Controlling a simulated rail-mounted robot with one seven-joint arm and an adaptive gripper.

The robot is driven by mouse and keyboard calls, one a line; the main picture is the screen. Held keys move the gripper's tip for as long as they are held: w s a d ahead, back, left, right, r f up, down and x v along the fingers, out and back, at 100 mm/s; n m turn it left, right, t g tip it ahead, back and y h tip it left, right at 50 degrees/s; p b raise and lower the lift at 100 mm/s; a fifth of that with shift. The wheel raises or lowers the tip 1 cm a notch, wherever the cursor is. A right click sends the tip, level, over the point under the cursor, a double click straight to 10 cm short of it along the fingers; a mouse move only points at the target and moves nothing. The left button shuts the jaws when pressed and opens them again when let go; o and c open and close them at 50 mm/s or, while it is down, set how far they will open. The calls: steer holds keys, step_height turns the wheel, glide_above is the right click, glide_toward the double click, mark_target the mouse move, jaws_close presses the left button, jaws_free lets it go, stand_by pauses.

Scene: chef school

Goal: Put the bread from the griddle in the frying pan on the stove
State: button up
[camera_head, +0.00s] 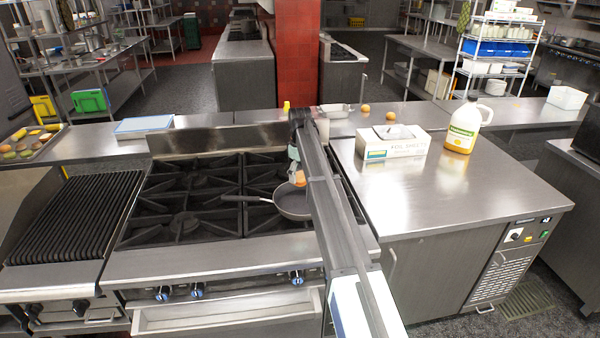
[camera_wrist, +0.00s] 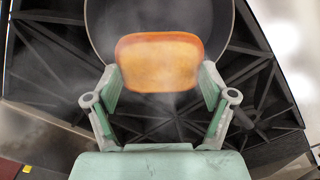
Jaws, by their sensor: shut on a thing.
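The bread (camera_wrist: 160,62) is a golden-brown slice held between the fingertips of my gripper (camera_wrist: 160,84) in the wrist view. My gripper is shut on it. The bread is above the grey frying pan (camera_wrist: 110,20), over the pan's near part in that view; the exact height gap is hard to tell. In the head view the pan (camera_head: 290,207) sits on the stove (camera_head: 190,205), its handle pointing left. A small orange-brown bit of the bread (camera_head: 300,178) shows over the pan, partly hidden by my arm. The griddle (camera_head: 72,215), dark and ridged, is empty at the left.
A foil box (camera_head: 393,145) and a juice jug (camera_head: 463,127) stand on the steel counter (camera_head: 470,190) right of the stove. A raised back panel (camera_head: 200,140) borders the stove. A tray of food (camera_head: 28,145) is at far left. Burners left of the pan are clear.

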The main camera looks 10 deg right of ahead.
steer(key=b, duration=0.4)
glide_toward(300, 203)
steer(key=shift+s+f, duration=0.1)
steer(key=shift+f, duration=2.45)
steer(key=o, duration=0.9)
steer(key=shift+r, duration=0.1)
step_height(300, 203, up, 7)
steer(key=p, duration=0.3)
